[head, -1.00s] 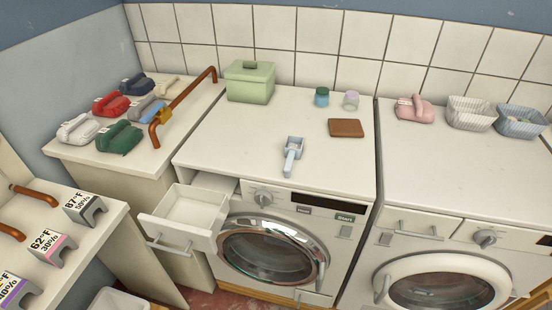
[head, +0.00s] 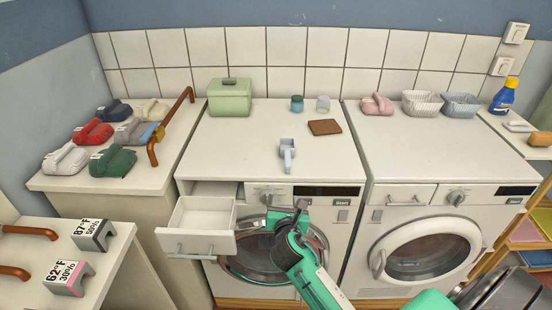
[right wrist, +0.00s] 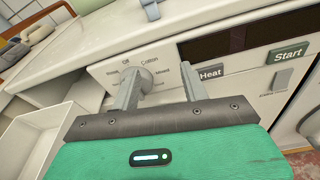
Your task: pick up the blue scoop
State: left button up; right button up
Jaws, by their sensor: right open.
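The blue scoop (head: 287,152) lies on the white top of the left washing machine, near its front edge, with its handle towards me. Its handle end shows at the top of the right wrist view (right wrist: 150,8). My right gripper (head: 286,207) is open and empty in front of the machine's control panel, below and in front of the scoop and apart from it. In the right wrist view its two fingers (right wrist: 160,90) stand apart, with the dial and Heat button beyond them. My left gripper is not in view.
The detergent drawer (head: 205,243) hangs open left of my right gripper. A green box (head: 229,97), two small jars (head: 297,103) and a brown block (head: 325,127) stand behind the scoop. The machine top around the scoop is clear.

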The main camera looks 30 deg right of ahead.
jog(key=n+h, duration=0.1)
send_near(288, 158)
jog(key=shift+t, duration=0.4)
jog(key=x, duration=0.2)
jog(key=f+p+x, duration=0.1)
jog(key=x, duration=0.1)
jog(key=shift+w+f, duration=0.1)
jog(key=shift+w, duration=0.25)
jog(key=shift+w+d+f, duration=0.1)
jog(key=shift+w+d, duration=0.25)
jog(key=shift+w, duration=0.15)
jog(key=x, duration=0.1)
jog(key=p+x, duration=0.1)
jog(key=x, duration=0.2)
jog(key=shift+d+r, duration=0.2)
jog(key=shift+r, duration=0.15)
jog(key=shift+w+d+f, duration=0.1)
jog(key=shift+w+d, duration=0.2)
jog(key=shift+w, duration=0.15)
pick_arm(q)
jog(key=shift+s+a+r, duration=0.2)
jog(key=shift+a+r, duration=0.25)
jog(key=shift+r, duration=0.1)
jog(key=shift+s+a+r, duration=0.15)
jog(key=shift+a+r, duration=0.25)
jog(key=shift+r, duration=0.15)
pick_arm(e)
grip_shut()
